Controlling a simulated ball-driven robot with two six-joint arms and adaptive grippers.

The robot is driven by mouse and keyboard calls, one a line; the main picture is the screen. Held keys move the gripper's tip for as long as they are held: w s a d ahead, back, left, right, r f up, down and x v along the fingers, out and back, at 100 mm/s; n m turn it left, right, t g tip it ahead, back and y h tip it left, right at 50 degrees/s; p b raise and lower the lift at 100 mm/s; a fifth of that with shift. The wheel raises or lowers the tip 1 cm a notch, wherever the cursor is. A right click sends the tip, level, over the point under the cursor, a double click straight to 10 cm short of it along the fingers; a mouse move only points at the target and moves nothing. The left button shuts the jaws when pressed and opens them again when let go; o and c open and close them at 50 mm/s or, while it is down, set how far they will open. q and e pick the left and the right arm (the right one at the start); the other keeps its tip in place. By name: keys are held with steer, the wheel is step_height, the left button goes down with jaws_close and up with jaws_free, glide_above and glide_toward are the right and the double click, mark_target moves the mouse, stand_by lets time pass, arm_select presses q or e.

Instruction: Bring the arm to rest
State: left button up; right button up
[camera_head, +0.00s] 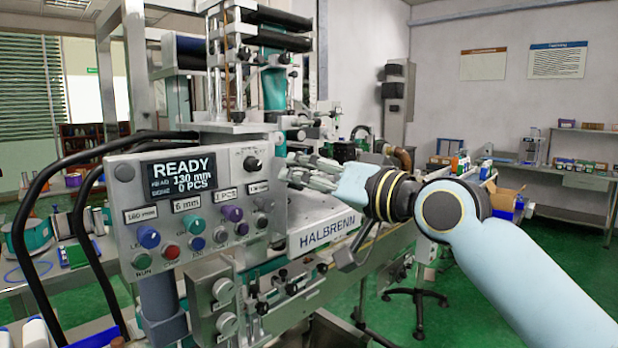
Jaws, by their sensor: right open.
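My right gripper (306,172) shows in the head view at the middle, its arm coming in from the right. It is open, with its fingers pointing left, close to the right edge of the machine's control panel (190,210). I cannot tell whether the fingers touch anything. Nothing shows between the fingers. My left gripper is not in view. The sleeve applicator (320,232), labelled HALBRENN, stands in front of me. The panel's display (180,177) reads READY, 130 mm and 0 PCS. Below it are several coloured knobs and buttons, among them a red button (171,252).
Black cables (40,200) loop out left of the panel. Rollers (272,40) and a frame rise above the machine. A bench with teal items (30,236) is at the left. Shelving (570,180) stands along the right wall. Green floor (575,262) lies open at the right.

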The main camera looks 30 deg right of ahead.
stand_by(0.4)
steer(key=s+d+f+m+g+h+b, duration=0.15)
steer(key=f+b, duration=0.35)
steer(key=f, duration=1.3)
steer(key=s+d+f+m+g+h+b, duration=0.1)
steer(key=d+f+g+h+b, duration=0.3)
steer(key=f, duration=1.3)
steer(key=s+f+g+b, duration=0.1)
steer(key=s+f+b, duration=0.3)
steer(key=f, duration=0.9)
steer(key=s+f+g+b, duration=0.2)
steer(key=s+f, duration=0.5)
steer(key=f, duration=0.6)
steer(key=s+d+f+n+g+b, duration=0.2)
steer(key=s+f+g+b, duration=0.2)
steer(key=s+f, duration=1.55)
steer(key=s+f+n+g, duration=0.1)
steer(key=s+f, duration=0.1)
steer(key=s, duration=0.4)
steer(key=s+f+n+g+h+b, duration=0.1)
steer(key=s+f, duration=0.2)
steer(key=s, duration=0.3)
steer(key=s+f+n+g, duration=0.1)
steer(key=s+f, duration=0.2)
steer(key=s, duration=0.4)
steer(key=shift+f+g, duration=0.15)
steer(key=shift+g, duration=0.2)
steer(key=shift+h, duration=0.25)
